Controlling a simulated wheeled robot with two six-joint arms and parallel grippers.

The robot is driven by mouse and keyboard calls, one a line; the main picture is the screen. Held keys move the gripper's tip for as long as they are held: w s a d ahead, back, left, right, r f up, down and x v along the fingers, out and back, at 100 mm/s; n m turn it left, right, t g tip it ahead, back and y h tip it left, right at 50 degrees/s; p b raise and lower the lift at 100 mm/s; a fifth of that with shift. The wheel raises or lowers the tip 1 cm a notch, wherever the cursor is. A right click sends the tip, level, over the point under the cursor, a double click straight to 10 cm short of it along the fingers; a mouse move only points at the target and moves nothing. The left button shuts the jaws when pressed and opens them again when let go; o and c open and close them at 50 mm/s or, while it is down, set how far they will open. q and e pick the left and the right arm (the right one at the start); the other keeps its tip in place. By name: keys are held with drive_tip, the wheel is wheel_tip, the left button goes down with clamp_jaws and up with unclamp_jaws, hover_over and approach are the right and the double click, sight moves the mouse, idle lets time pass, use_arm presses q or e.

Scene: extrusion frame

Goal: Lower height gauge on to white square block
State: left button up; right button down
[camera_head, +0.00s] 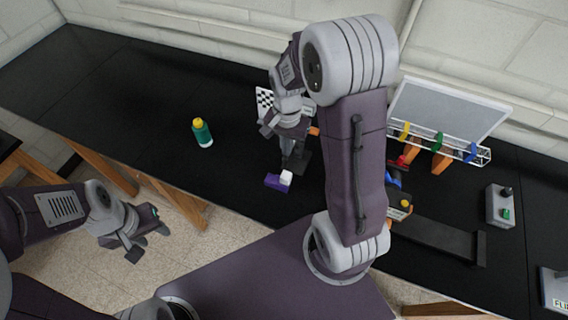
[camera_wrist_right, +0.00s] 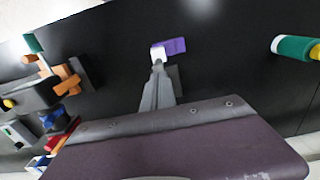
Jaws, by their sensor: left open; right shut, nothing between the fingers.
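A small white square block (camera_head: 286,177) sits at the end of a purple block (camera_head: 274,182) near the table's front edge. In the right wrist view, the white block (camera_wrist_right: 158,53) and purple block (camera_wrist_right: 176,46) lie just past my fingertips. My right gripper (camera_head: 287,163) is shut and empty, close to the white block; I cannot tell whether it touches. A dark grey piece (camera_head: 303,163) beside the fingers is partly hidden and may be the height gauge's base; the rest of the gauge is not clearly visible. My left gripper (camera_head: 150,244) is open and empty, off the table's front.
A checkered board (camera_head: 265,101) is behind my right arm. The table's left is clear.

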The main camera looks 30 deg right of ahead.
drive_tip(key=shift+f+b, duration=2.2)
drive_tip(key=shift+f, duration=0.9)
drive_tip(key=shift+r, duration=0.1)
wheel_tip(320, 180, up, 8)
drive_tip(key=p, duration=0.7)
drive_tip(key=shift+r+p, duration=0.1)
drive_tip(key=shift+p, duration=0.3)
